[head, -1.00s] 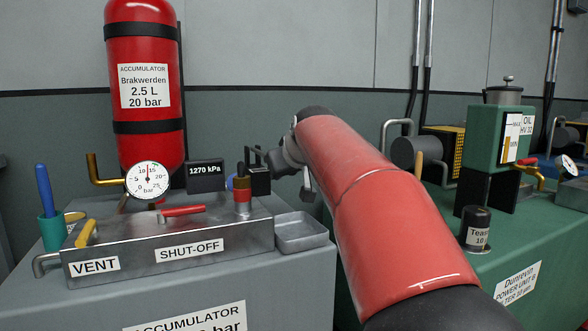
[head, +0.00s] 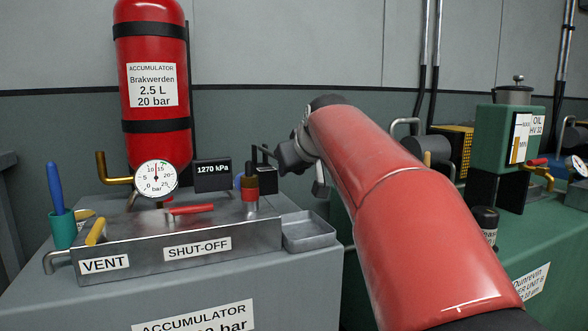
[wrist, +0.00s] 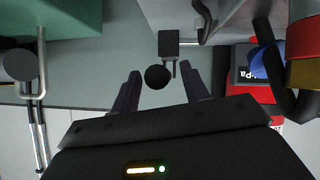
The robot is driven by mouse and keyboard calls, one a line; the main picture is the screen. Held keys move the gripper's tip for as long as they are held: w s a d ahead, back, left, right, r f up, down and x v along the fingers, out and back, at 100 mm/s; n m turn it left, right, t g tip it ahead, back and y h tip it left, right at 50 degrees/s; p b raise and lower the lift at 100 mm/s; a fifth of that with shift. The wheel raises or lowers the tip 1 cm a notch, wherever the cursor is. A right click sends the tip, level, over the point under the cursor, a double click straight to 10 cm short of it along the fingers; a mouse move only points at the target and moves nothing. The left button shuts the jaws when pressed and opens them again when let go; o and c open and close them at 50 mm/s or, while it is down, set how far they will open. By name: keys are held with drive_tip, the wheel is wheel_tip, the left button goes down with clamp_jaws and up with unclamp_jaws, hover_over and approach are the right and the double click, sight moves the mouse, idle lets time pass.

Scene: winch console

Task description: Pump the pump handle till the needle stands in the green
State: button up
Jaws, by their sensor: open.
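The round gauge (head: 156,178) stands in front of the red accumulator. Its needle points nearly straight up; I cannot make out clearly where the green lies. The display (head: 212,175) beside it reads 1270 kPa. My gripper (head: 262,156) is open, just right of the display and behind the valve block. In the wrist view its two dark fingers (wrist: 160,88) stand apart. A round black knob (wrist: 157,77), likely the pump handle's end, shows in the gap between them. I cannot tell whether they touch it. In the head view the handle is not clear.
The valve block (head: 175,245) carries a red lever (head: 192,209), a yellow lever (head: 96,232) and a red-and-brass fitting (head: 250,190). A metal tray (head: 308,232) is at its right. A green unit (head: 500,145) stands at far right.

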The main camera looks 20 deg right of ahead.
drive_tip(key=v, duration=0.4)
drive_tip(key=shift+s+r, duration=0.15)
drive_tip(key=shift+s, duration=0.1)
drive_tip(key=s+a+f+g+p, duration=0.3)
drive_tip(key=s+f+p, duration=0.3)
drive_tip(key=s+f, duration=0.3)
drive_tip(key=s+a+f+m+g+y+p, duration=0.1)
drive_tip(key=s+a+f+g+p, duration=0.2)
drive_tip(key=s, duration=1.4)
drive_tip(key=a+f+p, duration=0.3)
drive_tip(key=f, duration=0.3)
drive_tip(key=shift+s+a+f+m, duration=0.15)
drive_tip(key=shift+s+f+m, duration=0.15)
drive_tip(key=shift+f, duration=0.1)
